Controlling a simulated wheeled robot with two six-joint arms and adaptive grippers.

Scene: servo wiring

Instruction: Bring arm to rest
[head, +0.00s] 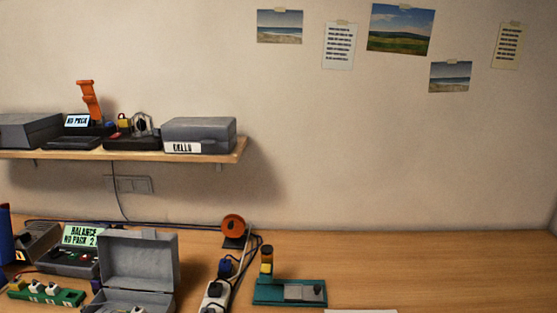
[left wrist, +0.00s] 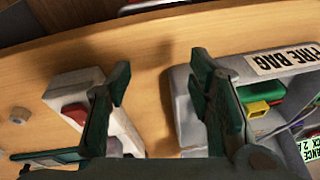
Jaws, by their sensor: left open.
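My left gripper (left wrist: 161,76) shows in the left wrist view with its two dark green fingers spread apart and nothing between them. Below it are the wooden table and a gap between a white block with a red switch (left wrist: 108,122) and an open grey box labelled FIRE BAG (left wrist: 183,100). The box holds yellow, red and green items. No arm or gripper of mine shows in the head view. My right gripper is in neither view.
In the head view, an open grey case (head: 138,262), a power strip (head: 214,297) and a teal fixture (head: 290,291) stand on the table. A shelf (head: 240,148) with boxes hangs at left. The table's right side (head: 450,265) is largely clear.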

